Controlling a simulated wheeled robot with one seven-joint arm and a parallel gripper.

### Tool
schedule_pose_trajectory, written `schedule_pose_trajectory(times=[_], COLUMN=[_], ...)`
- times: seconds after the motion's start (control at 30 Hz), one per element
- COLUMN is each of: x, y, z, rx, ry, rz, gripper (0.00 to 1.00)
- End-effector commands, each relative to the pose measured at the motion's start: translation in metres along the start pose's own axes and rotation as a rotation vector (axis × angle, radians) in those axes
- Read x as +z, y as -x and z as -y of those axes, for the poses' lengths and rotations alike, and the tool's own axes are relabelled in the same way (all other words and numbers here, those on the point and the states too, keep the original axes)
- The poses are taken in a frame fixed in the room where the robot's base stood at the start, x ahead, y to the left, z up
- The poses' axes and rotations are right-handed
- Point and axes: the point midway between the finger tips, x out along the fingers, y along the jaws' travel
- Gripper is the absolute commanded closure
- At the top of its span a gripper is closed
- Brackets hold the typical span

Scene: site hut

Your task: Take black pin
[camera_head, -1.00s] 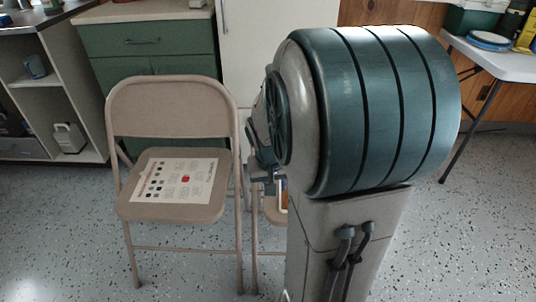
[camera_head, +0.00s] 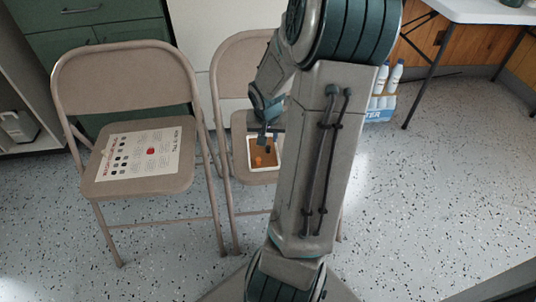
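A small tray (camera_head: 277,163) with a white rim and a brown inside sits on the seat of the right-hand folding chair (camera_head: 239,122). A small orange thing (camera_head: 258,161) and small dark shapes lie in or over the tray. I cannot tell which dark shape, if any, is the black pin. My gripper (camera_head: 265,138) hangs over the tray's far edge, pointing down. It is too small and dark to show whether it is open or holds anything. My arm covers the right part of this chair.
A second folding chair (camera_head: 100,75) on the left bears a printed sheet (camera_head: 140,155) with dark marks and one red mark. White bottles (camera_head: 392,80) stand behind my arm. A white table (camera_head: 480,10) is at upper right. The speckled floor at right is clear.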

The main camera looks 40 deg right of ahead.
Motion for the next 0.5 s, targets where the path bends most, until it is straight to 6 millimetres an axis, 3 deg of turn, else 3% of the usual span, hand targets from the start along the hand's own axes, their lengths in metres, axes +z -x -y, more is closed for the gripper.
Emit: schedule_pose_trajectory(times=[0.03, 0.27, 0.5], x=[0.001, 0.001, 0.002], y=[-0.009, -0.019, -0.050], z=[0.000, 0.000, 0.001], rx=[0.000, 0.000, -0.001], ry=[0.000, 0.001, 0.000], rz=[0.000, 0.000, 0.000], gripper=[0.74, 0.74, 0.74])
